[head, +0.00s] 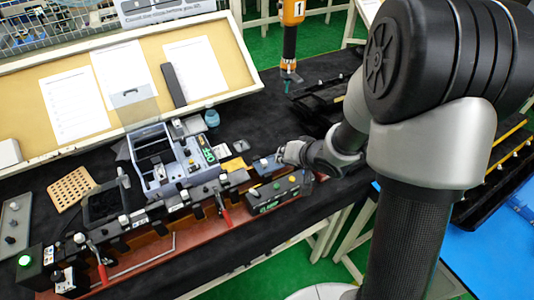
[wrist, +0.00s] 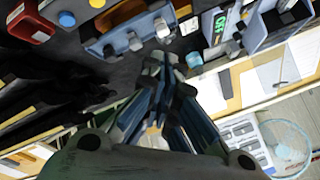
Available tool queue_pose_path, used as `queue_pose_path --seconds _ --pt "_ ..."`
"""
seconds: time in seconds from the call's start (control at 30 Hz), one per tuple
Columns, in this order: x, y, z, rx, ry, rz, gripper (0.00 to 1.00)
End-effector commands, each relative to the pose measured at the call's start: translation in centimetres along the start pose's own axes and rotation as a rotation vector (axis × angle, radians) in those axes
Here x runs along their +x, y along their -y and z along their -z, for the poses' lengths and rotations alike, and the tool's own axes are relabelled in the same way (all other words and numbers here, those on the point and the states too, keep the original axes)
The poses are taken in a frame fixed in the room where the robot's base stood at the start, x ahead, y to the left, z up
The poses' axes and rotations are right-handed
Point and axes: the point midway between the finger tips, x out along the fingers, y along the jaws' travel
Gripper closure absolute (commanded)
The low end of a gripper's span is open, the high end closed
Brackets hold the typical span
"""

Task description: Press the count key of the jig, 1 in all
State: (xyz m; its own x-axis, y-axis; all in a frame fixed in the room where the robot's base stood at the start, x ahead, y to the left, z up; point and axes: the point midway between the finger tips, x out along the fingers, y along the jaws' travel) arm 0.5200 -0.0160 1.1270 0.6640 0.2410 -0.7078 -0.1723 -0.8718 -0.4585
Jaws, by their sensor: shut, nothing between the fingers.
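The jig (head: 150,218) is a long dark bar on a red-brown base, with red-handled clamps, running across the front of the bench. At its right end a black box (head: 276,196) carries a lit readout and coloured keys. In the wrist view, a blue key (wrist: 67,20) and a yellow key (wrist: 97,3) show at the top left. I cannot tell which is the count key. My gripper (head: 283,154) is shut and empty, above and behind the black box. In the wrist view its fingertips (wrist: 163,60) are together, beside a blue-grey block with knobs (wrist: 125,28), apart from the keys.
A grey-blue bin unit (head: 165,160) with a green readout stands behind the jig. A small teal cup (head: 212,118) is near it. An orange tool (head: 291,40) hangs at the back. A perforated tan block (head: 71,189) lies at the left.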

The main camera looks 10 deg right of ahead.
Motion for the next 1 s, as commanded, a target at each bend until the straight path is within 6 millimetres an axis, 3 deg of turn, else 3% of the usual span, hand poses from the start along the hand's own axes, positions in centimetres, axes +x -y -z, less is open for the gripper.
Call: queue_pose_path --seconds 0.67,1.0 --pt "1.1 0.1 -1.0 0.033 0.02 0.044 1.0" --pt "3.4 -1.4 -2.8 0.031 0.02 0.043 1.0"
